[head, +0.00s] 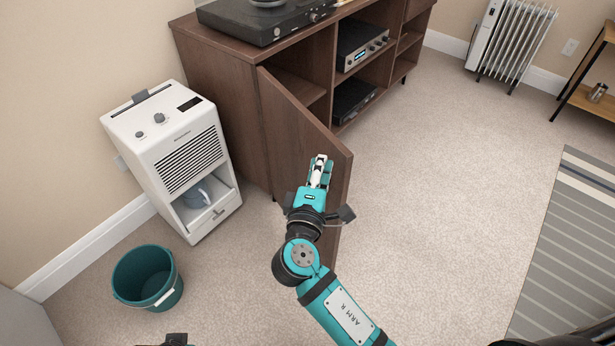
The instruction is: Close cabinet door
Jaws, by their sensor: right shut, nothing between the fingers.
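The brown wooden cabinet (222,95) stands against the wall at the top of the head view. Its door (292,137) is hinged at the left and stands wide open, swung out toward me. My right gripper (319,160) is shut and empty. It overlaps the door near its free edge in the picture; I cannot tell whether it touches the door. The gripper and arm hide part of the door's lower portion. My left gripper is not clearly in view; only a small dark part shows at the bottom edge.
A white dehumidifier (148,145) stands left of the door, with a teal bucket (130,284) in front of it. A turntable (240,22) sits on the cabinet top, and an amplifier (352,60) in an open shelf. Carpet (440,180) to the right is clear, up to a striped rug (570,250).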

